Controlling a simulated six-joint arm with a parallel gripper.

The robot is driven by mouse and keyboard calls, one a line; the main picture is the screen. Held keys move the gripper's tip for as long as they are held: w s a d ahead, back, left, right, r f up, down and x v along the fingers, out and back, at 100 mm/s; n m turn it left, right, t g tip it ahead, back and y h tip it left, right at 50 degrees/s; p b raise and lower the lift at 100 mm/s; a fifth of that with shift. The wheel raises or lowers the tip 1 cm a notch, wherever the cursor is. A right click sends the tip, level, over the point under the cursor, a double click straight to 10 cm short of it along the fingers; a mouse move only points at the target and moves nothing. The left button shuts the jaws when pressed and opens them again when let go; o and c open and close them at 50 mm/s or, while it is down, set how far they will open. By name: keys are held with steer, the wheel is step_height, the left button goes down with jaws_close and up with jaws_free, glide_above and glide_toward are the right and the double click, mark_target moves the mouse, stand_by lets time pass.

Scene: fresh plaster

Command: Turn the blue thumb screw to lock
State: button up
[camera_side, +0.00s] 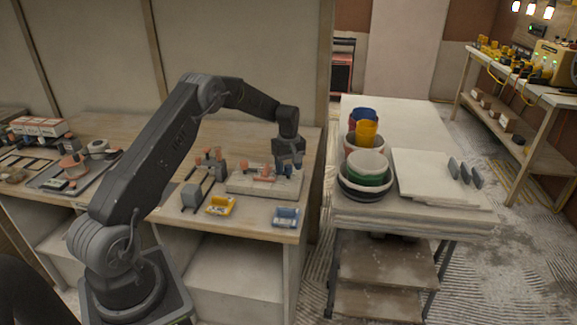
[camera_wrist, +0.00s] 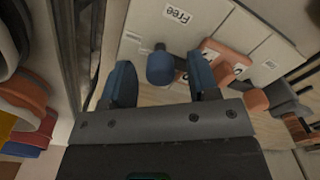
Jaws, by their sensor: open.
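My gripper (camera_side: 288,165) points down over the right end of a pale block fixture (camera_side: 240,184) on the wooden bench. In the wrist view the blue fingers of my gripper (camera_wrist: 161,76) are spread apart. The blue thumb screw (camera_wrist: 160,66) shows between them, with a visible gap on each side. A white label reading "Free" (camera_wrist: 178,14) is on the pale surface beyond the screw. Orange parts (camera_wrist: 222,60) with small white labels stand right of the fingers. In the side view the screw is hidden or too small to tell from the fingers.
On the bench, a yellow piece (camera_side: 220,206) and a blue-and-white piece (camera_side: 286,217) lie near the front edge. Grey and orange clamps (camera_side: 212,162) stand left of the fixture. A cart to the right holds stacked buckets (camera_side: 366,165) and pale slabs (camera_side: 425,178).

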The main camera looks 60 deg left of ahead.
mark_target(289, 166)
step_height(289, 166, up, 14)
stand_by(0.5)
steer(key=shift+f, duration=0.1)
steer(key=s+d+r+m+t, duration=0.1)
steer(key=s+d+r+m, duration=0.3)
steer(key=s+d+r, duration=0.4)
steer(key=s+d+r+m+t, duration=0.2)
steer(key=s+d+r+m, duration=0.25)
steer(key=d, duration=0.45)
steer(key=s+d+f+m+t, duration=0.1)
steer(key=s+d+m, duration=0.2)
steer(key=s, duration=0.6)
steer(key=s+d+f+m+t, duration=0.1)
steer(key=s+d+m, duration=0.3)
steer(key=s+d, duration=0.3)
steer(key=s, duration=0.3)
steer(key=shift+f+t, duration=0.3)
steer(key=shift+f, duration=0.1)
steer(key=shift+m, duration=0.25)
